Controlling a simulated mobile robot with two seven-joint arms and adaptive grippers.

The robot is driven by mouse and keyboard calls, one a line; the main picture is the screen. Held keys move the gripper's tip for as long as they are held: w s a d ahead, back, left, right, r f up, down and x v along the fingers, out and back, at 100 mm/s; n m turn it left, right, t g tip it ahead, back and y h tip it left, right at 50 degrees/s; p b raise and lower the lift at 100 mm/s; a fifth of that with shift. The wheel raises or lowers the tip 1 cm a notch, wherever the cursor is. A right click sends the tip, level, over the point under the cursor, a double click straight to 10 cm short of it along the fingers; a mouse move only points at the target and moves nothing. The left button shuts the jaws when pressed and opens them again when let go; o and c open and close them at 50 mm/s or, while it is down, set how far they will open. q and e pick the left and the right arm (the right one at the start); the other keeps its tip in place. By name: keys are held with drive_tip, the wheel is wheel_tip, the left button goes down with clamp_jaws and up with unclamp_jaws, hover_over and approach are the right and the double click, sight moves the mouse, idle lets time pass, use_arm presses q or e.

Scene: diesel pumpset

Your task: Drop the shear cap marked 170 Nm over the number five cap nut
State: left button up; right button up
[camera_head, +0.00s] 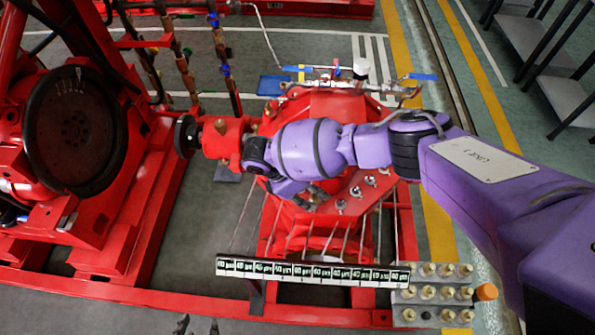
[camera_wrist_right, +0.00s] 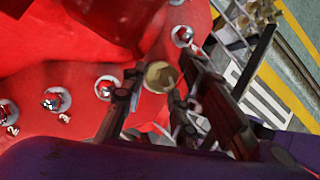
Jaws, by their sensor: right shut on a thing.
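My right gripper (camera_head: 312,196) is over the red flange of the pump in the head view. In the wrist view the right gripper (camera_wrist_right: 158,88) is shut on a small pale brass round cap (camera_wrist_right: 160,76); its marking cannot be read. Silver cap nuts sit on the red flange: one (camera_wrist_right: 183,36) just beyond the held cap, one (camera_wrist_right: 105,87) to its left, and others (camera_wrist_right: 55,100) farther left. The held cap is apart from the nuts in the picture. Number five cannot be picked out. Two dark tips of my left gripper (camera_head: 197,326) show apart at the bottom edge.
A rack with several pale caps (camera_head: 428,292) and an orange cap (camera_head: 486,292) stands at the lower right, beside a strip of Nm labels (camera_head: 310,271). Thin rods rise near the flange. A large dark flywheel (camera_head: 75,130) is at the left. A valve pipe (camera_head: 350,82) runs behind.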

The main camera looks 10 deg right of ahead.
drive_tip(key=shift+f, duration=0.2)
use_arm(q)
drive_tip(key=shift+f, duration=0.1)
use_arm(e)
drive_tip(key=o, duration=1.2)
drive_tip(key=shift+o, duration=0.2)
drive_tip(key=shift+r, duration=0.1)
drive_tip(key=v, duration=1.2)
drive_tip(key=shift+r, duration=0.1)
use_arm(q)
drive_tip(key=w+r+t+p, duration=0.1)
drive_tip(key=w+r+p, duration=0.3)
drive_tip(key=r, duration=0.3)
drive_tip(key=shift+w+t, duration=0.3)
drive_tip(key=shift+w, duration=0.35)
use_arm(e)
wheel_tip(320, 180, up, 7)
